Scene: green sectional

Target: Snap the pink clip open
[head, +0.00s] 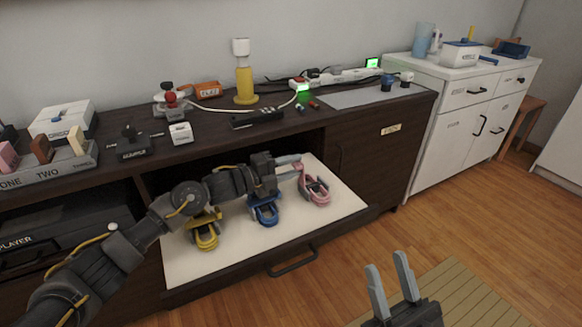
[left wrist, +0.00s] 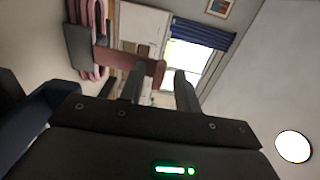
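The pink clip (head: 316,190) lies at the right end of the row on the cream pull-out board (head: 215,262). My left gripper (head: 300,165) is beside its upper left, with two grey fingers apart. In the left wrist view the pink clip (left wrist: 97,22) is at upper left, and a dull pink bar (left wrist: 150,70) reaches across to the space by the fingertips (left wrist: 160,80). I cannot tell whether the fingers touch it. My right gripper (head: 390,275) is open and empty, low in the head view over the floor.
A blue clip (head: 265,212) and a yellow clip (head: 205,235) lie on the same board, left of the pink one, close under my left arm. The dark cabinet top (head: 210,150) overhangs the board.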

